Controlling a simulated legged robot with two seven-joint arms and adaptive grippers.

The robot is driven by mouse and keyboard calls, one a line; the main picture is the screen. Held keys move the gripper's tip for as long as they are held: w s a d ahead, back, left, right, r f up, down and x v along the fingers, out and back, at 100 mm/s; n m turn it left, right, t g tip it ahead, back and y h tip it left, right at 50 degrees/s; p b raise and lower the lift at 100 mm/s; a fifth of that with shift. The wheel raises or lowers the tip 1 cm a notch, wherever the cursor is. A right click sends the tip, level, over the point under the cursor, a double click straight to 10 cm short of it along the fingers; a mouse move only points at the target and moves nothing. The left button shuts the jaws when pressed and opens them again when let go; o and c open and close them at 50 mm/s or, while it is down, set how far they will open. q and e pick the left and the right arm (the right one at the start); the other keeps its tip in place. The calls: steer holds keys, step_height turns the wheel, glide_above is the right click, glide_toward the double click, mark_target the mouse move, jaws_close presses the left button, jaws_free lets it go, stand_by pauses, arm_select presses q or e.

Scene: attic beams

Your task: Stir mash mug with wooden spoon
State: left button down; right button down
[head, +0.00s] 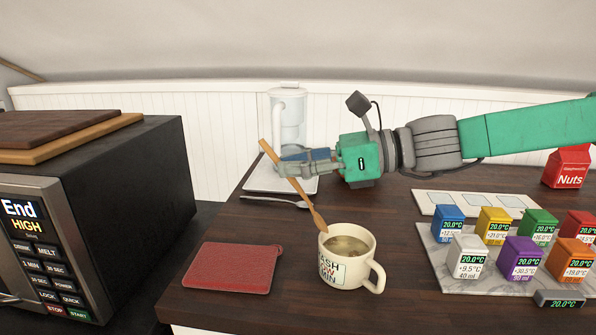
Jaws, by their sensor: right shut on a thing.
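The mash mug (345,273) is a cream mug with printed lettering and a handle on its right. It stands upright on the dark wooden counter and holds a murky liquid. My right gripper (287,165) comes in from the right, behind and left of the mug. It is shut on the wooden spoon (303,198). The spoon is tilted, its upper end at the upper left and its lower end at the mug's back left rim. I cannot tell whether its tip is inside the mug or just behind the rim. My left gripper is not in view.
A red pad (233,268) lies left of the mug. A fork (275,201) lies behind it. A clear pitcher (289,108) stands at the back. Several coloured labelled blocks (523,258) sit on a marble board at right. A microwave (95,210) stands at left.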

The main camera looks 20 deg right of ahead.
mark_target(321, 222)
steer(key=shift+s+d+f, duration=0.4)
steer(key=shift+d+f, duration=0.25)
steer(key=shift+f, duration=0.45)
steer(key=shift+s+d+f, duration=0.4)
steer(key=shift+d+f, duration=0.3)
steer(key=shift+f, duration=0.35)
steer(key=shift+s+d+f, duration=0.4)
steer(key=shift+d+f, duration=0.25)
steer(key=shift+f, duration=0.45)
steer(key=shift+f, duration=0.5)
steer(key=shift+r, duration=0.1)
